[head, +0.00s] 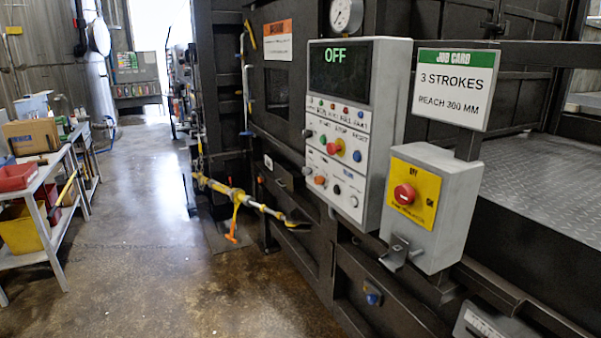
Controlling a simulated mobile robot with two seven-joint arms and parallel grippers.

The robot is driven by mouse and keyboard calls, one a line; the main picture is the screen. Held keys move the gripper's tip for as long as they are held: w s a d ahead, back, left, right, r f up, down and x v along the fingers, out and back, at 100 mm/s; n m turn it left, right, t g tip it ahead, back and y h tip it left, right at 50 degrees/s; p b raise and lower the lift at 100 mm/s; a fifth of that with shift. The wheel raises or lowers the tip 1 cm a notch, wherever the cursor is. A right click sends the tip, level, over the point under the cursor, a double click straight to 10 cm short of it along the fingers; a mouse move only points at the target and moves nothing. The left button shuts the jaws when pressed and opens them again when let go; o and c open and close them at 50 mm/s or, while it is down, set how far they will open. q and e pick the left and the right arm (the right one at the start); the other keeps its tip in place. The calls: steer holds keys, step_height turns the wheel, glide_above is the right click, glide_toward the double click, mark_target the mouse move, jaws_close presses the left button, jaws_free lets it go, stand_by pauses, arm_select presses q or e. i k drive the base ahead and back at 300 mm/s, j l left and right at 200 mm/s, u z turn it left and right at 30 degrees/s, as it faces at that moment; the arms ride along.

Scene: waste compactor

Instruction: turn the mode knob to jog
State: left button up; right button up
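The grey control panel (392,110) stands right of the middle in the head view, facing left toward the aisle. Its dark display (338,75) reads OFF in green. Neither of my grippers is in view.
A grey box with a red rotary switch (405,194) on a yellow plate sits right of the panel, below a job card (455,88). A yellow bar (240,196) juts out at left. A cluttered bench (42,195) stands far left.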

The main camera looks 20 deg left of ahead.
mark_target(306, 171)
steer(key=i+j, duration=0.15)
steer(key=j, duration=0.25)
steer(key=i+j, duration=0.15)
steer(key=j, duration=0.2)
steer(key=i+j, duration=0.15)
steer(key=j, duration=0.25)
steer(key=i+j, duration=0.15)
steer(key=j, duration=0.25)
steer(key=i+j+z, duration=0.1)
steer(key=j, duration=0.25)
steer(key=i+j, duration=0.15)
steer(key=j, duration=0.25)
steer(key=i+j, duration=0.15)
steer(key=j, duration=0.25)
steer(key=i+j, duration=0.15)
steer(key=j, duration=0.25)
